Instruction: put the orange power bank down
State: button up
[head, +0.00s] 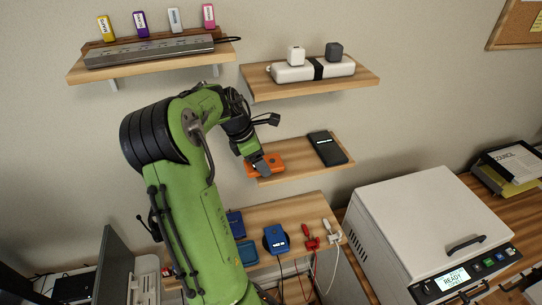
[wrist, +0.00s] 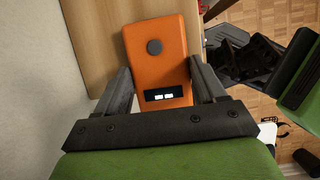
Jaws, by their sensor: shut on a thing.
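The orange power bank (head: 271,162) is at the left end of the small middle shelf (head: 297,163) in the head view. My gripper (head: 259,165) is shut on it, coming from the upper left. In the wrist view the power bank (wrist: 160,58) lies between the two fingers of my gripper (wrist: 163,88), its round dark button and small lit display facing the camera. Shelf wood (wrist: 99,40) shows behind it. I cannot tell whether the power bank touches the shelf.
A black phone-like device (head: 327,147) lies on the right of the same shelf, with bare wood between. Below, a lower shelf holds a blue device (head: 276,239) and red and white cabled items. An upper shelf (head: 310,82) holds a white power strip.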

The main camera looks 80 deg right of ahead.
aim_at(272, 161)
jog(key=s, duration=0.1)
jog(key=s+d, duration=0.1)
jog(key=s, duration=0.1)
jog(key=shift+d, duration=0.2)
jog(key=shift+w+d+f+p, duration=0.1)
jog(key=shift+p, duration=0.25)
jog(key=shift+w+f, duration=0.1)
jog(key=shift+f, duration=0.05)
jog(key=o, duration=1.2)
jog(key=shift+f, duration=0.1)
jog(key=v, duration=0.3)
jog(key=w+a+b, duration=0.1)
jog(key=w+a, duration=0.5)
jog(key=w, duration=0.4)
jog(key=shift+a+r, duration=0.2)
jog(key=shift+r, duration=0.05)
